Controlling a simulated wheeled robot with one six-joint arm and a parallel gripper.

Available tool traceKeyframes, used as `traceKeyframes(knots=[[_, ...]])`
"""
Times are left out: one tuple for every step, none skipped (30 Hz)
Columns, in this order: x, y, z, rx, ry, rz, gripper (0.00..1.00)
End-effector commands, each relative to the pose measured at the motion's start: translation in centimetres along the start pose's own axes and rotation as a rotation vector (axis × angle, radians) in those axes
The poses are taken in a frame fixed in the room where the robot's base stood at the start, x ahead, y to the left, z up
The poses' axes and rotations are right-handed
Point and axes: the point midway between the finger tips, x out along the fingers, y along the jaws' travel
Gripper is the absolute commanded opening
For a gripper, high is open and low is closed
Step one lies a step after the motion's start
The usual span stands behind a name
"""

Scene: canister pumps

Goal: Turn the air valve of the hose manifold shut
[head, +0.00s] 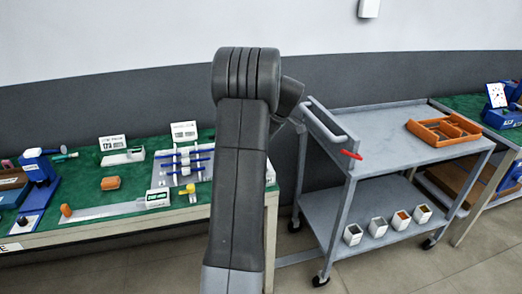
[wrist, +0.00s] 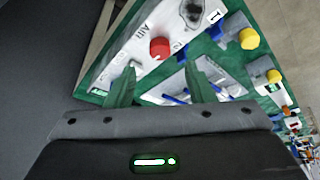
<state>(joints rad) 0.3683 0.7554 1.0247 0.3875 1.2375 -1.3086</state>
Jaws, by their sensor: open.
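In the wrist view, a white panel (wrist: 122,55) with the lettering "AIR" lies on a green surface. A round red knob (wrist: 160,48) sits beside this lettering. I cannot tell how far the knob is turned. My gripper (wrist: 159,68) is open, its two green fingers apart and empty. The red knob shows just beyond the fingertips, between them in the picture; the gap in depth is unclear. In the head view my arm hides the gripper, and the red knob does not show there.
In the wrist view, yellow knobs (wrist: 249,38) and blue parts stand right of the red knob. In the head view, a plate with blue rods (head: 181,161) lies on the green bench (head: 137,172). A grey cart (head: 385,153) stands to the right, holding an orange tray (head: 443,130).

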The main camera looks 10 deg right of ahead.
Motion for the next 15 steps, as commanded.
traceKeyframes(knots=[[-1.4, 0.1, 0.0, 0.0, 0.001, 0.005, 0.49], [-2.1, 0.1, 0.0, 0.0, 0.001, 0.005, 0.49], [-3.0, 0.1, 0.0, 0.0, 0.001, 0.005, 0.49], [-3.6, 0.1, 0.0, 0.0, 0.001, 0.003, 0.49], [-4.2, 0.1, 0.0, 0.0, 0.001, 0.003, 0.49], [-4.9, 0.1, 0.0, -0.001, 0.001, 0.003, 0.49], [-5.4, 0.1, 0.0, -0.001, 0.0, 0.003, 0.49], [-5.9, 0.1, 0.0, -0.001, 0.001, 0.004, 0.49], [-6.4, 0.1, 0.0, 0.0, 0.0, 0.002, 0.49], [-6.7, 0.1, 0.0, 0.0, 0.0, 0.001, 0.49], [-7.0, 0.1, 0.0, 0.0, 0.0, 0.002, 0.49], [-7.3, 0.1, 0.0, 0.0, 0.0, 0.002, 0.49], [-7.5, 0.1, 0.0, 0.0, 0.0, 0.001, 0.49], [-7.6, 0.1, 0.0, 0.0, 0.0, 0.001, 0.49], [-7.8, 0.0, 0.0, 0.0, 0.0, 0.0, 0.49]])
